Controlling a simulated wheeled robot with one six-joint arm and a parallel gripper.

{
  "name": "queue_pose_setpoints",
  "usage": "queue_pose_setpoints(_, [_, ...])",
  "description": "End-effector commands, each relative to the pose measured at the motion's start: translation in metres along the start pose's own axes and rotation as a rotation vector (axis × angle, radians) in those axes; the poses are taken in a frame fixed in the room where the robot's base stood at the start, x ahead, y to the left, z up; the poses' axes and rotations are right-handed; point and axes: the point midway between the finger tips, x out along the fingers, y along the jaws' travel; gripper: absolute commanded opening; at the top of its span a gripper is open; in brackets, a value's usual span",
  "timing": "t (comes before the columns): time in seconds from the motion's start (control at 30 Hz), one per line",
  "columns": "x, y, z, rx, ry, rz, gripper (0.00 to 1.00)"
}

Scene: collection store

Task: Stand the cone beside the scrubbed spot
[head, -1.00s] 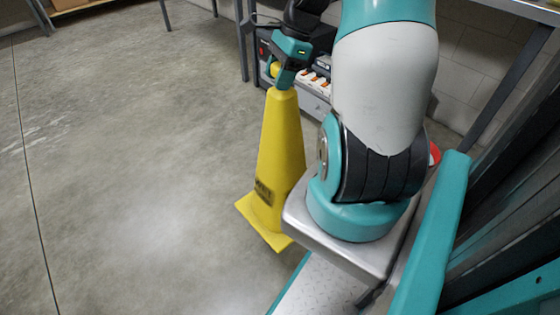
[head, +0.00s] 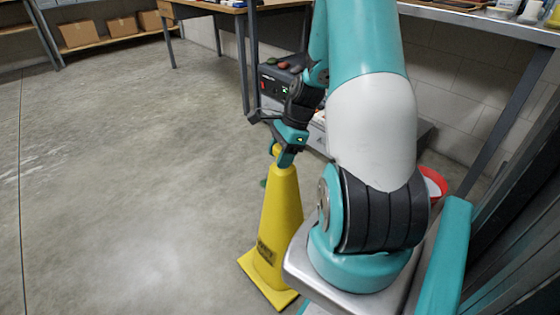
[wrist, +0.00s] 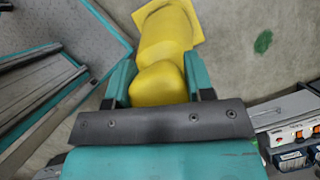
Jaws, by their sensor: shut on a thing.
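The yellow cone (head: 279,215) stands upright in front of my base, with its square foot low in the head view. My gripper (head: 287,155) is shut on the knob at the cone's top. In the wrist view the cone (wrist: 165,35) runs away between the two teal fingers of my gripper (wrist: 158,80). I cannot tell whether its foot touches the floor. A small green mark (wrist: 263,42) lies on the floor to the right of the cone in the wrist view. A broad pale patch (head: 130,235) shows on the floor left of the cone in the head view.
The concrete floor (head: 140,130) to the left is open. A wooden-topped table (head: 205,8) stands behind, with shelved cardboard boxes (head: 120,28) at the back left. A dark unit with switches (head: 277,82) and a red-rimmed bowl (head: 432,186) are near my arm.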

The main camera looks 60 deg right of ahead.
Motion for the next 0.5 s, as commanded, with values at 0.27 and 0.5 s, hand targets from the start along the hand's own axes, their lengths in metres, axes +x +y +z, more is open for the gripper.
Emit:
queue_pose_setpoints(0.27, [0.0088,-0.0007,-0.0035,-0.001,0.0,-0.003,0.0])
queue_pose_setpoints(0.5, [0.0116,-0.0003,-0.0048,0.0,0.0,-0.001,0.6])
